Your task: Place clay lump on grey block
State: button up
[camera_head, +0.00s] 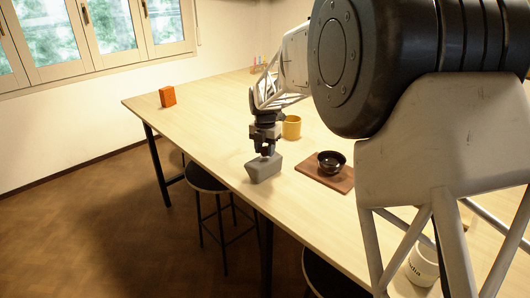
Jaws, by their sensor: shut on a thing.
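The grey block (263,170) stands on the table near its front edge, at the middle of the view. My gripper (267,153) points down directly over the block, its fingertips at or just above the block's top. It is shut on a small greyish thing, which seems to be the clay lump; the fingers hide most of it. I cannot tell whether the lump touches the block. No other clay lump shows.
A yellow mug (292,127) stands behind the block. To the right, a dark bowl (331,162) sits on a brown board (313,173). An orange-red block (167,96) is at the far left and a white mug (423,265) at lower right. The table left of the grey block is clear.

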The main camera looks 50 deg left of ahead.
aim_at(265, 147)
jog(key=shift+f, duration=0.6)
jog(key=shift+f, duration=0.1)
jog(key=o, duration=0.9)
notch_tip(265, 147, up, 12)
jog(key=shift+r, duration=0.15)
dwell(0.3)
dwell(0.8)
